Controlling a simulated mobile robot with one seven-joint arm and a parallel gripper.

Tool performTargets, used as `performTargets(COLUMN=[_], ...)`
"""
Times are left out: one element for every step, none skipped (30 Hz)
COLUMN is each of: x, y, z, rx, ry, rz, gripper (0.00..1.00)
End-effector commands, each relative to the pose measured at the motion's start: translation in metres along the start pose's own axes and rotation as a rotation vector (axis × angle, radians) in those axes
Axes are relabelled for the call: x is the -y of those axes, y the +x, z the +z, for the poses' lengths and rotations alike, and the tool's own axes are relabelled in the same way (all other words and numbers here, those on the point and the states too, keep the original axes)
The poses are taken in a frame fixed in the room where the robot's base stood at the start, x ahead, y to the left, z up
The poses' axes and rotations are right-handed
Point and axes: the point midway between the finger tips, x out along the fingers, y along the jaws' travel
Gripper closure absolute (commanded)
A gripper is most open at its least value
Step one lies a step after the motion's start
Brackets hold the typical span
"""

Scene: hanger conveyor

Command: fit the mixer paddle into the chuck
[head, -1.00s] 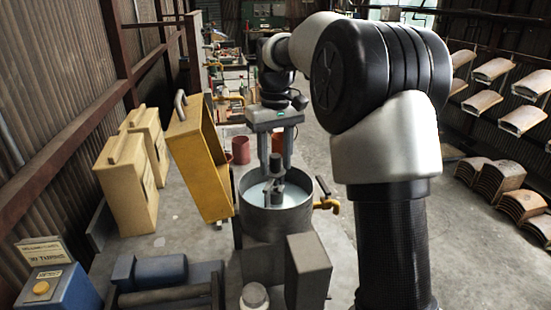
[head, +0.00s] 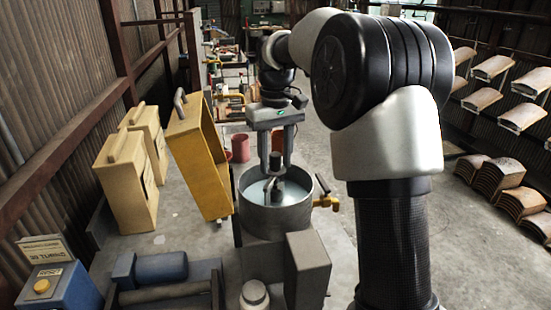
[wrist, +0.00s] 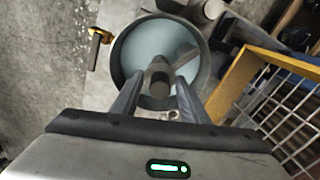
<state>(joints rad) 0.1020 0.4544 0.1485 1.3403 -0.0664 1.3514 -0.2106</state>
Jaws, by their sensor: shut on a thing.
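My gripper (head: 276,163) points down over the round grey pot (head: 290,222) of pale liquid. Its two fingers are shut on a dark, upright piece (head: 276,160), which I take to be the mixer paddle. In the wrist view the piece (wrist: 158,76) sits between the fingertips, with the pot's liquid (wrist: 140,48) behind it. Its lower part reaches down into the pot's mouth in the head view. A brownish bar (wrist: 182,56) crosses the liquid; I cannot tell whether it belongs to the paddle. I cannot make out the chuck clearly.
A tilted yellow crate (head: 205,170) stands just left of the pot, close to my gripper. A yellow tap (head: 328,203) juts from the pot's right. A grey box (head: 307,270) and white jar (head: 254,296) are in front.

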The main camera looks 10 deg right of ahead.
Motion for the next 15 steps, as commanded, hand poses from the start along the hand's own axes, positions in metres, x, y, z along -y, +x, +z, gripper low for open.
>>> performTargets(x=[-0.0001,-0.0001,-0.0001,0.0000,-0.0001,0.0000,-0.0001,-0.0001,-0.0001,-0.0001,-0.0001,-0.0001,-0.0001,-0.0001,-0.0001], y=[-0.0009,-0.0010,-0.0008,-0.0007,-0.0005,-0.0001,0.0003,0.0008,0.0015,0.0020,0.0026,0.0034,0.0040,0.0046,0.0053], z=[-0.0003,-0.0003,-0.0003,-0.0003,-0.0003,-0.0003,-0.0003,-0.0003,-0.0003,-0.0003,-0.0003,-0.0003,-0.0003,-0.0003,-0.0003], rx=[-0.002,-0.002,-0.002,-0.002,-0.001,-0.001,-0.001,-0.001,-0.001,-0.001,-0.001,-0.001,-0.001,-0.001,-0.001], ry=[0.000,0.000,0.000,0.000,0.000,0.000,0.000,0.000,0.000,0.000,0.000,0.000,0.000,0.000,0.000], rz=[0.000,0.000,0.000,0.000,0.000,0.000,0.000,0.000,0.000,0.000,0.000,0.000,0.000,0.000,0.000], gripper=[0.79,0.79,0.79,0.79,0.79,0.79,0.79,0.79,0.79,0.79,0.79,0.79,0.79,0.79,0.79])
